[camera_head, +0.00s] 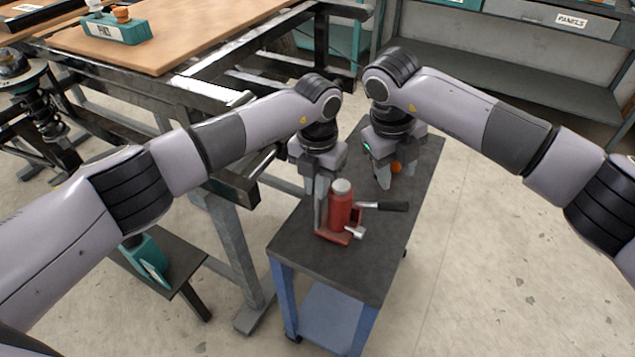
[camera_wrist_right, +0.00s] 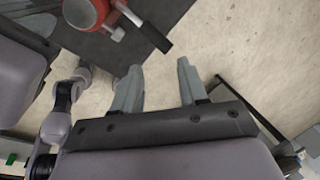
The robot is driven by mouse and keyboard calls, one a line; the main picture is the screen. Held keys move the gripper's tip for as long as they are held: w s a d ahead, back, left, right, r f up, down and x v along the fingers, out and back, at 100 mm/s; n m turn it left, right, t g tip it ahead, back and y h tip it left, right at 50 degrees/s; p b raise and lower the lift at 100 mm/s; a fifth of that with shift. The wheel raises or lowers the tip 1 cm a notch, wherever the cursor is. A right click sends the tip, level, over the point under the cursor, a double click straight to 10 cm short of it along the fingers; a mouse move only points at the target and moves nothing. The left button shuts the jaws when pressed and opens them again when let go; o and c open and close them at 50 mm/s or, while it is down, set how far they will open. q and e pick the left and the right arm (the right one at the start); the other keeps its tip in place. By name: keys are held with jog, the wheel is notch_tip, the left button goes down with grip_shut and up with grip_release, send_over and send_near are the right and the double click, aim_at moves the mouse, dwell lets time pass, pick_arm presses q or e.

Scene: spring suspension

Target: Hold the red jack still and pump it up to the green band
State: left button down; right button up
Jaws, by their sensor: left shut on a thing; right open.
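The red jack (camera_head: 340,212) stands upright on the dark top of a small cart. It has a grey cap, and a lever with a black grip (camera_head: 392,206) points right from it. My left gripper (camera_head: 324,208) is shut on the jack from its left and back side. My right gripper (camera_head: 384,178) is open and empty, behind and above the lever grip, not touching it. In the right wrist view, the jack (camera_wrist_right: 86,14) is at the top left and the black grip (camera_wrist_right: 156,38) lies beyond the open fingers (camera_wrist_right: 158,80). I cannot make out a green band.
The cart top (camera_head: 300,235) is bare in front of the jack. A small orange thing (camera_head: 396,167) shows beside my right gripper. A wooden-topped bench (camera_head: 170,45) stands at the left back, and a grey shelf unit (camera_head: 480,75) at the back right. The floor at right is clear.

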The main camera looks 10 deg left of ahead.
dwell(0.7)
dwell(0.3)
dwell(0.8)
grip_shut()
jog(key=n, duration=0.2)
jog(key=d+n+y, duration=0.1)
jog(key=d+n+g, duration=0.1)
jog(key=n, duration=0.1)
jog(key=shift+w+f+n+y, duration=0.3)
jog(key=shift+f+y, duration=0.1)
jog(key=n, duration=0.1)
jog(key=d+n+y, duration=0.1)
jog(key=n, duration=0.1)
jog(key=d+n, duration=0.1)
jog(key=shift+w+f+n+y, duration=0.15)
jog(key=shift+w+n+y, duration=0.15)
jog(key=shift+n, duration=0.1)
